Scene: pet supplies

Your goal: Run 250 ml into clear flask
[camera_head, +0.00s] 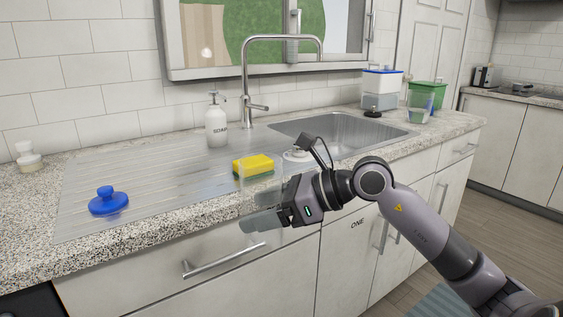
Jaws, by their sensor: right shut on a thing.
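My right gripper (262,212) is in front of the counter's front edge, below the yellow sponge, its fingers pointing left. It is shut on a faint see-through thing (241,180), which looks like the clear flask; its outline overlaps the sponge's left end and is hard to make out. Another clear vessel (420,107) stands on the counter right of the sink, in front of a green box. The steel faucet (283,38) arches up behind the counter, its spout end over the sink basin (370,136). No water stream shows. My left gripper is out of view.
The yellow sponge (253,165) and soap bottle (216,125) stand on the ridged drainboard (150,180). A blue knobbed lid (107,201) lies at left, a white round piece (297,155) by the sink. A blue-lidded container (381,88) and green box (428,94) stand at right.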

